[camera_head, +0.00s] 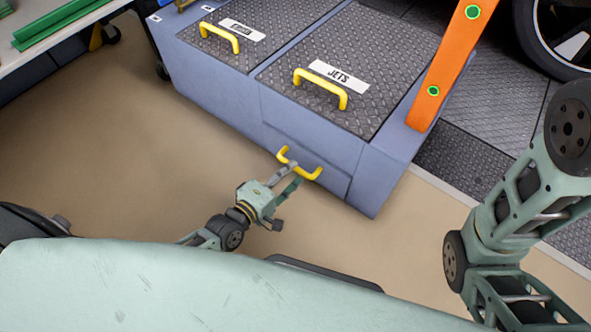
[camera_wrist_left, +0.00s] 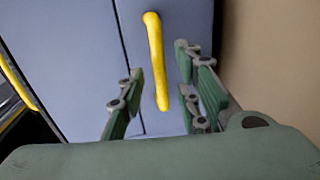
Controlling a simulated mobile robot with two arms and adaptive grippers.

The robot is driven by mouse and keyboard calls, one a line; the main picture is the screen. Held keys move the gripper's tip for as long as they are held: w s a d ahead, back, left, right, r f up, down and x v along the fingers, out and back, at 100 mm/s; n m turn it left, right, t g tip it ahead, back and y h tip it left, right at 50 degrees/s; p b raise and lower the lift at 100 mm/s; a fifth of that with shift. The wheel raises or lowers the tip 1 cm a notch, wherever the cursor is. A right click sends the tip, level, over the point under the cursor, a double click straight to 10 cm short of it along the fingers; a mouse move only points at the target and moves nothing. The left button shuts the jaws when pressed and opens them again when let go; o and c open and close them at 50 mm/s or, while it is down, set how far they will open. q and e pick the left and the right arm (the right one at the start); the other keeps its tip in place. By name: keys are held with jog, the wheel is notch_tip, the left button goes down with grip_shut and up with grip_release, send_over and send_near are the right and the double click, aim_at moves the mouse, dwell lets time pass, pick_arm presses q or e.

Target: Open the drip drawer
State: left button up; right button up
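The drip drawer (camera_head: 335,168) is a panel low in the front of the blue-grey cabinet and looks flush with it. Its yellow bar handle (camera_head: 312,173) is partly behind my left gripper (camera_head: 285,180), whose fingers reach up to it. In the left wrist view the yellow handle (camera_wrist_left: 156,60) runs lengthwise between the spread fingers of my left gripper (camera_wrist_left: 160,95), with gaps on both sides. The fingers are open and hold nothing. My right arm is at the right of the head view, but its gripper is out of view.
The cabinet (camera_head: 215,95) has two tread-plate lids on top, one labelled JETS (camera_head: 338,76), with yellow handles. An orange post (camera_head: 445,65) stands at its right corner, and a wheel (camera_head: 560,35) is beyond. Tan floor (camera_head: 110,150) lies clear on the left.

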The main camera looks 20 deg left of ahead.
pick_arm(q)
jog(key=shift+b+x, duration=0.6)
jog(key=shift+x, duration=1.1)
jog(key=shift+c, duration=0.3)
grip_shut()
